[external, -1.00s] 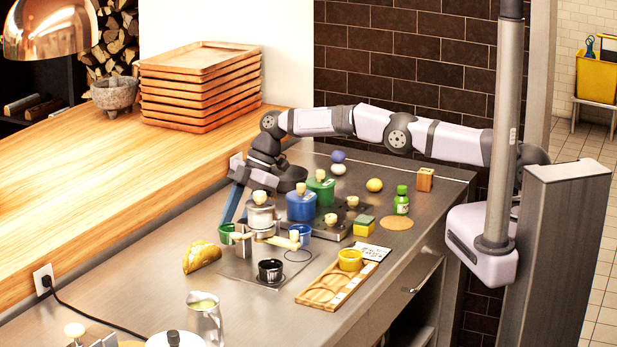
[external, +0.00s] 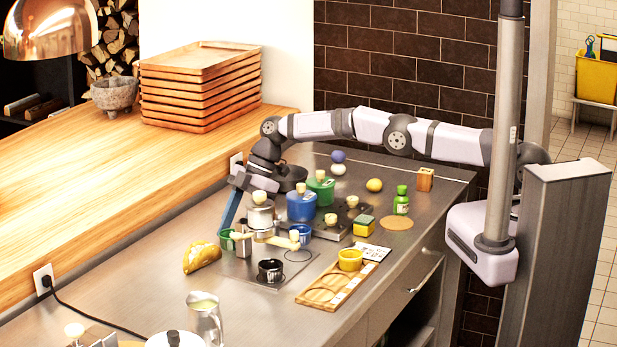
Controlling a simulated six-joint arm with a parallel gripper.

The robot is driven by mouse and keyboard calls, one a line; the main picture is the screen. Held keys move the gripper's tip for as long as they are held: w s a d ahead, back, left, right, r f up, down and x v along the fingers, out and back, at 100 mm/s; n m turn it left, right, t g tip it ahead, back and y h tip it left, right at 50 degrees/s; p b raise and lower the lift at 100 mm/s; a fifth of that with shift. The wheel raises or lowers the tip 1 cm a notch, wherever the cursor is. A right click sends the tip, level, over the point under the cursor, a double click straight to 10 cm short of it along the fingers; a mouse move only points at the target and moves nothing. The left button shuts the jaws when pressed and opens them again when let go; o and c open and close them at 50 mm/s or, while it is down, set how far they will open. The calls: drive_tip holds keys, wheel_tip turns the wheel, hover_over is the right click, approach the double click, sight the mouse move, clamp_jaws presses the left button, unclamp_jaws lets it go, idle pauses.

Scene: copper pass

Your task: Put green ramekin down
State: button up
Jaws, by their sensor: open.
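The green ramekin (external: 226,239) rests on the steel counter, left of the steel pot and behind a small pale block that hides part of it. My gripper (external: 225,225) points down at it from above, with its blue fingers reaching the ramekin's rim. The gripper is open. From this side I cannot tell whether a finger still touches the ramekin or reaches inside it.
A steel pot (external: 261,217), a blue pot (external: 301,207) and a green pot (external: 321,190) stand close to the right. A yellow taco-shaped thing (external: 201,257) lies in front at left. A black ramekin (external: 270,271) and a wooden tray (external: 336,289) are nearer.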

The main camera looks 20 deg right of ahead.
drive_tip(key=shift+r, duration=0.2)
drive_tip(key=b+v, duration=0.3)
drive_tip(key=v, duration=0.8)
drive_tip(key=shift+d+r, duration=0.2)
drive_tip(key=shift+r, duration=0.15)
drive_tip(key=shift+w, duration=0.1)
